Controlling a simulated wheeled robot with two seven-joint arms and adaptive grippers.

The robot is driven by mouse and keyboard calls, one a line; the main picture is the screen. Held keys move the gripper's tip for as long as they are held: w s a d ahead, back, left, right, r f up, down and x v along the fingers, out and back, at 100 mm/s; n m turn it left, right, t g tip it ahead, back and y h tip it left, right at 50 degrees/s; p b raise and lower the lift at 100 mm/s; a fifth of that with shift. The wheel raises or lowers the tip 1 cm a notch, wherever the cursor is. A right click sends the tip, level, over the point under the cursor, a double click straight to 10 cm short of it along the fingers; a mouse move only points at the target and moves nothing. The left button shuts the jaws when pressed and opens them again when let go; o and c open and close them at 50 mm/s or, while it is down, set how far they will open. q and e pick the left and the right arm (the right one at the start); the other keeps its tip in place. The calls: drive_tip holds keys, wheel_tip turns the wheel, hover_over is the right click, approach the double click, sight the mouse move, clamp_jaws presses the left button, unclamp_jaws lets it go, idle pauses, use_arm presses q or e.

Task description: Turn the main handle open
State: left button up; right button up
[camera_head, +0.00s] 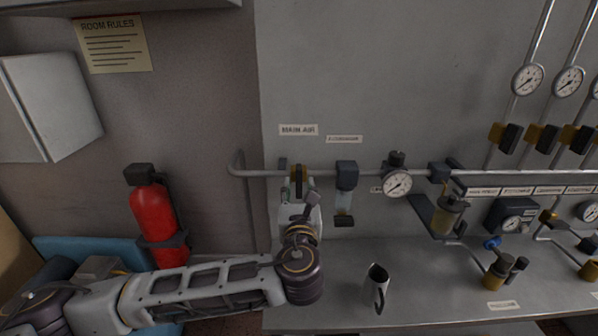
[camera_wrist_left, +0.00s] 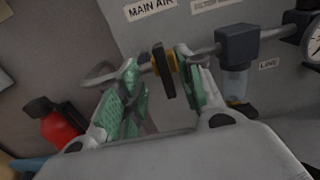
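The main handle is a dark lever with a yellow-brown part, on the horizontal pipe under the "MAIN AIR" label (camera_head: 298,130). In the head view the main handle (camera_head: 299,175) sits at the tip of my left gripper (camera_head: 299,187), which partly covers it. In the left wrist view the dark handle (camera_wrist_left: 164,76) stands between the two green-padded fingers of my left gripper (camera_wrist_left: 158,68). The fingers are apart, one on each side of the lever, with visible gaps. Whether either pad touches it is unclear. My right gripper is not in view.
A filter bowl (camera_head: 344,200) and a pressure gauge (camera_head: 397,183) are on the pipe to the right. A red extinguisher (camera_head: 155,215) is at the left. More valves and gauges fill the right side.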

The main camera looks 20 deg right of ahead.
sight(299, 175)
use_arm(q)
drive_tip(key=x, duration=0.2)
drive_tip(key=shift+w+d, duration=0.1)
drive_tip(key=shift+w, duration=0.25)
drive_tip(key=shift+p+x, duration=0.45)
drive_tip(key=shift+x, duration=0.35)
drive_tip(key=shift+p+x, duration=0.4)
drive_tip(key=shift+x, duration=1.65)
drive_tip(key=shift+f, duration=0.1)
drive_tip(key=c, duration=0.7)
clamp_jaws()
